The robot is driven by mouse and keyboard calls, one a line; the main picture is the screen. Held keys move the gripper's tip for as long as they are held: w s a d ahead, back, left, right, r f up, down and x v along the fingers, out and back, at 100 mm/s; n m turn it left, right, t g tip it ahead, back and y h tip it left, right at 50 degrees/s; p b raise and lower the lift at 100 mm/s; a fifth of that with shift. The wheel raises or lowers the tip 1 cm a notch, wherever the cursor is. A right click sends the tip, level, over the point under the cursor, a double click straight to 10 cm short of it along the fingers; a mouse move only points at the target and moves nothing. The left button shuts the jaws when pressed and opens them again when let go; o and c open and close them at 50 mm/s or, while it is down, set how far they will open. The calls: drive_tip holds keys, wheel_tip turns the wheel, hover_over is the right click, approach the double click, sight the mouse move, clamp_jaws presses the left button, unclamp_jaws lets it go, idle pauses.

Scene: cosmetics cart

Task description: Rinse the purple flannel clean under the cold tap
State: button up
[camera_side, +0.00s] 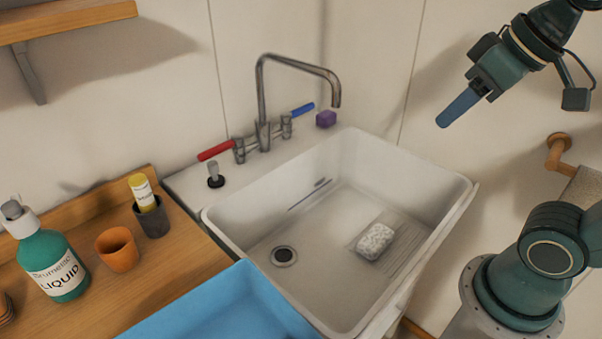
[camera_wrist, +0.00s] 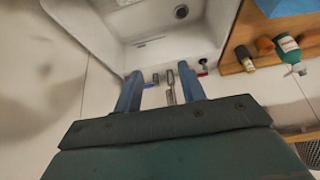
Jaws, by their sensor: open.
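A small purple block-like item (camera_side: 326,119), the only purple thing I see, sits on the sink's back ledge right of the tap; I cannot tell if it is a folded flannel. The steel tap (camera_side: 262,100) has a blue lever (camera_side: 302,109) on the right and a red lever (camera_side: 215,150) on the left. No water shows at the spout. The white sink (camera_side: 211,218) is below. My gripper (camera_side: 440,123) is open and empty, high right of the sink.
A speckled pale block (camera_side: 375,241) lies in the basin, right of the drain (camera_side: 284,256). A blue tray (camera_side: 215,304) is in front. The wooden counter at left holds a green bottle (camera_side: 55,265), orange cup (camera_side: 117,250) and dark cup (camera_side: 152,219) with a yellow-capped tube.

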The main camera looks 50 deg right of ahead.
drive_tip(key=w+d+r+m+t, duration=0.1)
drive_tip(key=w+d+m+t, duration=0.2)
drive_tip(key=w, duration=0.9)
drive_tip(key=w+d+r+m+t, duration=0.15)
drive_tip(key=w+m, duration=0.35)
drive_tip(key=w, duration=0.6)
drive_tip(key=w+d+f+m+t, duration=0.3)
drive_tip(key=w+d+m+t, duration=0.2)
drive_tip(key=w+d+m, duration=0.7)
drive_tip(key=n, duration=0.2)
approach(298, 112)
drive_tip(key=d, duration=0.4)
drive_tip(key=shift+s+f, duration=0.15)
drive_tip(key=shift+s, duration=0.3)
drive_tip(key=shift+w, duration=0.1)
drive_tip(key=shift+x, duration=6.85)
